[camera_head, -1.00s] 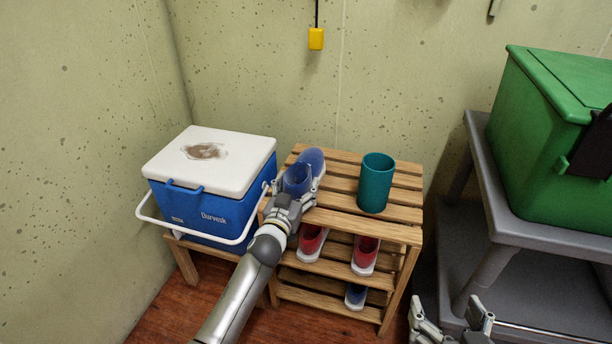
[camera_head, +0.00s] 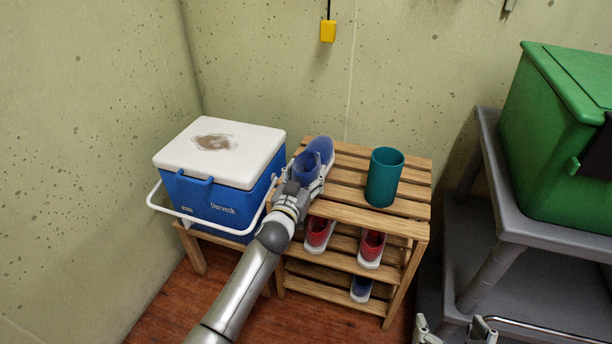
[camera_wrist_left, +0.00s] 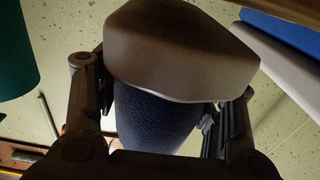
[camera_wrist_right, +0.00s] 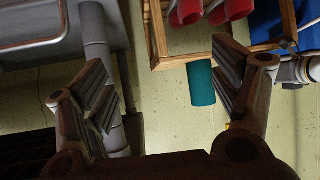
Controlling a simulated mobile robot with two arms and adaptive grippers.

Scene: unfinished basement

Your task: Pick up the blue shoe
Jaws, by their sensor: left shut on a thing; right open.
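A blue shoe (camera_head: 321,149) is at the left end of the wooden rack's top shelf. My left gripper (camera_head: 307,178) is shut on it from the front. In the left wrist view the dark blue shoe (camera_wrist_left: 150,118) and its pale sole fill the space between the fingers. I cannot tell whether the shoe touches the slats. Another blue shoe (camera_head: 361,287) sits on the lowest shelf. My right gripper (camera_head: 455,331) is open and empty at the bottom edge of the head view. It also shows in the right wrist view (camera_wrist_right: 172,88).
A teal cup (camera_head: 384,177) stands on the rack (camera_head: 362,214), right of the held shoe. Red shoes (camera_head: 318,235) sit on the middle shelf. A blue cooler (camera_head: 216,200) with a white lid is close on the left. A grey cart (camera_head: 545,232) with a green bin (camera_head: 560,145) stands on the right.

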